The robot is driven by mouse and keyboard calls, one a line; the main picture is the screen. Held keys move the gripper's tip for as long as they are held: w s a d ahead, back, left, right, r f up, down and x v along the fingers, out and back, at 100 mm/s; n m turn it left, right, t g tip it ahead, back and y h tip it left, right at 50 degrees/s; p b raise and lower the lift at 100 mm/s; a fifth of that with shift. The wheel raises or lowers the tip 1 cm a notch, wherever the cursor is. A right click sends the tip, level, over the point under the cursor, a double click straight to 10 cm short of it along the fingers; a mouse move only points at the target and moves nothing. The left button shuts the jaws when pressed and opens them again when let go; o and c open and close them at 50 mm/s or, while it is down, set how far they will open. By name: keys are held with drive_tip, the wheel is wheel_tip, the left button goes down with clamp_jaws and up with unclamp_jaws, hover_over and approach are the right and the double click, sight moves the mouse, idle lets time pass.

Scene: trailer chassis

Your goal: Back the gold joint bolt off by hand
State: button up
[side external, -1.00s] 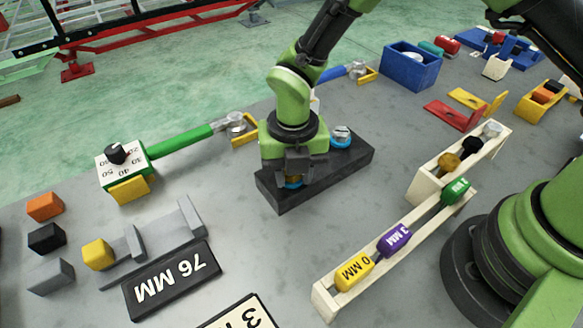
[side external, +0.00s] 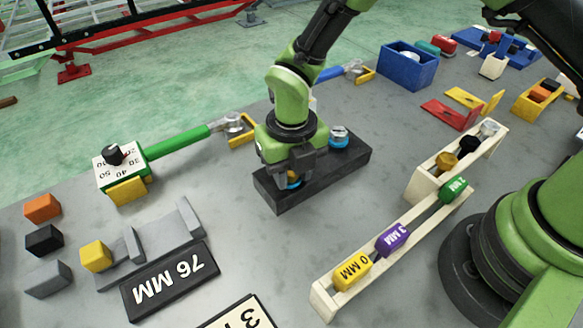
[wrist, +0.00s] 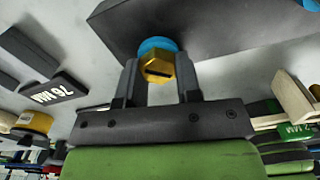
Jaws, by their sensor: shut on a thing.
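The gold joint bolt (wrist: 158,68) has a hex head with a dark slot and sits at a blue ring (wrist: 157,44) on the dark block (wrist: 215,22). My gripper (wrist: 160,80) is shut on the bolt head, one finger on each side, in the wrist view. In the side view my gripper (side external: 290,176) points down at the left end of the dark block (side external: 345,165), and the bolt there is mostly hidden by the fingers. A silver bolt (side external: 339,132) stands in a second blue ring at the block's other end.
A wooden rack (side external: 325,303) with yellow, purple and green marked pieces stands to the right. A green-handled wrench (side external: 178,142) lies to the left beside a white dial box (side external: 110,160). A blue bin (side external: 408,70) is behind. Grey table (side external: 240,225) shows in front of the block.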

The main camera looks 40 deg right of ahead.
drive_tip(key=o, duration=0.9)
drive_tip(key=shift+f, duration=0.1)
wheel_tip(320, 180, up, 10)
drive_tip(key=shift+f, duration=0.15)
